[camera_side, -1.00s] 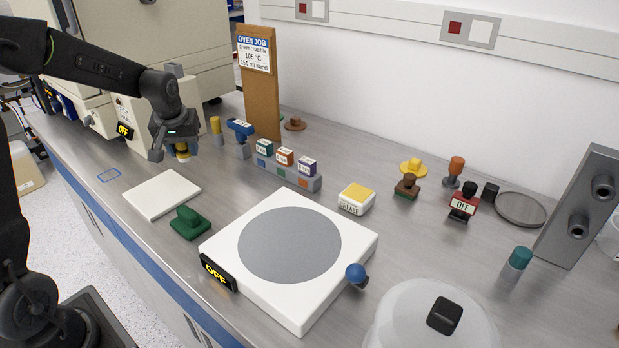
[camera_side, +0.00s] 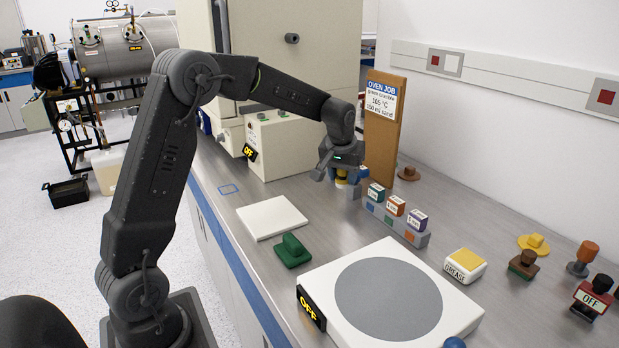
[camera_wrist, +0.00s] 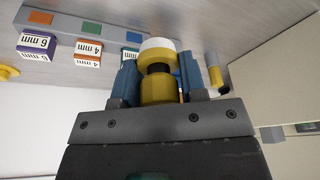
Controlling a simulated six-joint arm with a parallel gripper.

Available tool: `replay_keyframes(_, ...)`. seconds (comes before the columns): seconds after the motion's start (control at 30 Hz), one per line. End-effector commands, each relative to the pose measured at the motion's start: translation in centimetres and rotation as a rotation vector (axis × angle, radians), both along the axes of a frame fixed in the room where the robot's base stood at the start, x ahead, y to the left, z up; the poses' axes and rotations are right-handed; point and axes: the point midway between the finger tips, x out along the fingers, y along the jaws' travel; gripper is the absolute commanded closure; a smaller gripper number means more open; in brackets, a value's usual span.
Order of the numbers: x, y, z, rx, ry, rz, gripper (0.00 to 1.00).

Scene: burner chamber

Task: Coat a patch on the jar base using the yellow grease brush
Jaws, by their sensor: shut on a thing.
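My gripper (camera_side: 340,178) is low over the bench in front of the oven box. Its fingers (camera_wrist: 158,85) are shut on a yellow piece with a dark band and a white end, which I take for the yellow grease brush (camera_wrist: 158,90); it also shows below the fingers in the side view (camera_side: 341,182). The white base (camera_side: 458,313) with a round grey plate (camera_side: 388,298), apparently the jar base, lies at front right, away from my gripper. A white box marked GREASE with a yellow top (camera_side: 465,263) stands behind the base.
Beside my gripper are a rack (camera_side: 395,222) with labelled blocks and a wooden sign board (camera_side: 385,125). A white slab (camera_side: 272,217) and a green-handled block (camera_side: 292,250) lie in front. Another yellow-and-grey piece (camera_wrist: 213,75) stands close by. Stamps (camera_side: 591,297) stand at right.

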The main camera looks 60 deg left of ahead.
Motion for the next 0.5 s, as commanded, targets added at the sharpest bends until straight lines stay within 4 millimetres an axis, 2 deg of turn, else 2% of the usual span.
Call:
replay_keyframes(0.03, 2.1, -1.9, 0.0, 0.000, 0.001, -0.053, 0.80)
replay_keyframes(0.2, 7.4, -8.1, 0.1, 0.000, 0.002, -0.200, 0.80)
replay_keyframes(0.4, 11.6, -16.5, -0.3, -0.001, 0.003, -0.367, 0.80)
replay_keyframes(0.5, 12.8, -20.7, -0.5, -0.002, 0.003, -0.443, 0.80)
